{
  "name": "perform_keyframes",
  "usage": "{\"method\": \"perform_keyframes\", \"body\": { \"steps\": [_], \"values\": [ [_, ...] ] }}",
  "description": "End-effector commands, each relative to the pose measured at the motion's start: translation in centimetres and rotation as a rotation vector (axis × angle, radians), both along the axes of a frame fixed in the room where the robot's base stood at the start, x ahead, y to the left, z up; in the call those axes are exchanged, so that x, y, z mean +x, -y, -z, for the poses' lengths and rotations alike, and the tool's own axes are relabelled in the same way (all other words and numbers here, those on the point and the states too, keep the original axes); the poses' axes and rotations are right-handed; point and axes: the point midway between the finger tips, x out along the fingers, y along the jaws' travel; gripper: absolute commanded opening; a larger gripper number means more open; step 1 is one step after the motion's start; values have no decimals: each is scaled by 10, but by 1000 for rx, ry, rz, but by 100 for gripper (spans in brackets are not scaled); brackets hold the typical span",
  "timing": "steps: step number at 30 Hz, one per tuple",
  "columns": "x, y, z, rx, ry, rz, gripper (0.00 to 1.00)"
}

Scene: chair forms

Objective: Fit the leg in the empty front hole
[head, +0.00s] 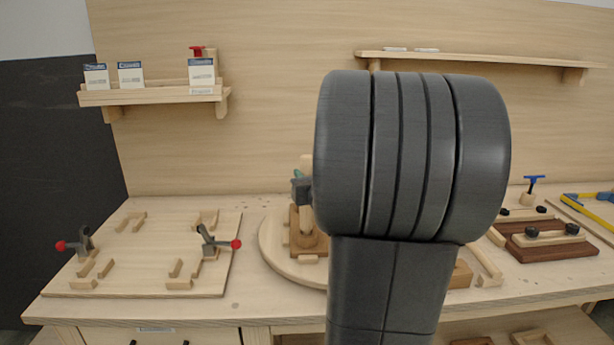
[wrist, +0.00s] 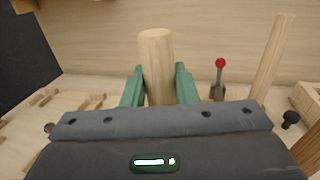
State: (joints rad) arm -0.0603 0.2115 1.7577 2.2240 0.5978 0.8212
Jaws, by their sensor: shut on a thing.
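The leg, a pale round wooden rod, stands between the green fingers of my gripper in the wrist view (wrist: 156,62). My gripper (wrist: 158,88) is shut on it, and the rod's top end sticks up above the fingers. The leg's lower end is hidden behind the gripper body. In the head view a small part of my gripper (head: 299,179) shows left of my arm, above the brown wooden piece (head: 308,243) on the round board. A second pale rod (wrist: 268,65) stands at the right in the wrist view. The front hole is not visible in either view.
The round board (head: 273,255) lies on the bench, partly behind my arm. A jig board (head: 140,255) with red-knobbed clamps lies at the left. Brown blocks with black knobs (head: 555,245) are at the right. A shelf (head: 150,96) with boxes hangs at upper left.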

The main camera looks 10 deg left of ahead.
Motion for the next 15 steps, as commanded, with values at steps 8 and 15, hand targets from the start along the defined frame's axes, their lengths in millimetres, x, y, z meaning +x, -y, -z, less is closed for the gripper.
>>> {"method": "perform_keyframes", "body": {
  "steps": [8,15],
  "values": [
    [0,0,4,1,1,0,0],
    [0,0,4,0,0,0,52]
  ]
}}
